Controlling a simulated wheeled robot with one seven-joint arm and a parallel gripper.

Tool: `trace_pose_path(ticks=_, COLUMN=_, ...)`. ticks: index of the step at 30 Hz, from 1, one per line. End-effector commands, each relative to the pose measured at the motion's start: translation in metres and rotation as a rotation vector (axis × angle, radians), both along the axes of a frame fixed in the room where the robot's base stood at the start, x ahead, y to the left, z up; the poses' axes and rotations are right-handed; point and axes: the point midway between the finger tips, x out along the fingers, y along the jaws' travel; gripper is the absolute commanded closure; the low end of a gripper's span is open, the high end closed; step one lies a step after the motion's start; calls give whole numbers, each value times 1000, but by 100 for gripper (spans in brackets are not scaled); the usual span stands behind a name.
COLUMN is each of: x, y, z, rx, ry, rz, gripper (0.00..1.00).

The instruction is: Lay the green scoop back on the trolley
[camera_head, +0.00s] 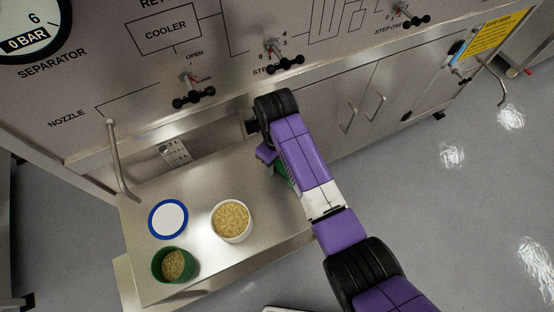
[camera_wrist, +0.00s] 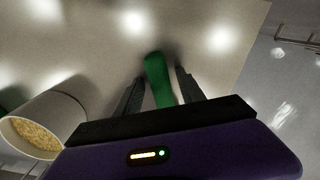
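The green scoop shows in the wrist view as a green handle (camera_wrist: 158,80) between the two fingers of my gripper (camera_wrist: 159,82). A narrow gap seems to show on each side of the handle, so the fingers look open around it. The rest of the scoop is hidden by my gripper's body. In the head view only a bit of green (camera_head: 282,171) shows beside my purple arm, at the right end of the metal trolley (camera_head: 190,205). The fingertips point down toward the trolley top; I cannot tell whether the scoop touches it.
On the trolley stand a white tub of grain (camera_head: 232,221), a green cup with grain (camera_head: 174,265) and a white lid with a blue rim (camera_head: 168,219). The tub is left of my gripper in the wrist view (camera_wrist: 40,125). The vessel panel with black valve handles (camera_head: 278,65) rises behind.

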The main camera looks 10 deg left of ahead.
Motion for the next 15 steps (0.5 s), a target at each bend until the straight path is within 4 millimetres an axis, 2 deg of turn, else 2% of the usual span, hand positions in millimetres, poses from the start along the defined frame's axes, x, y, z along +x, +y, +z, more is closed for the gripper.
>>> trace_pose_path(ticks=8, x=1, y=0, z=5, rx=0, ry=-1, rz=0, gripper=53)
trace_pose_path(ticks=11, x=1, y=1, z=17, rx=2, ry=-2, rz=0, gripper=53)
trace_pose_path(ticks=15, x=2, y=1, z=43, rx=3, ry=-5, rz=0, gripper=53)
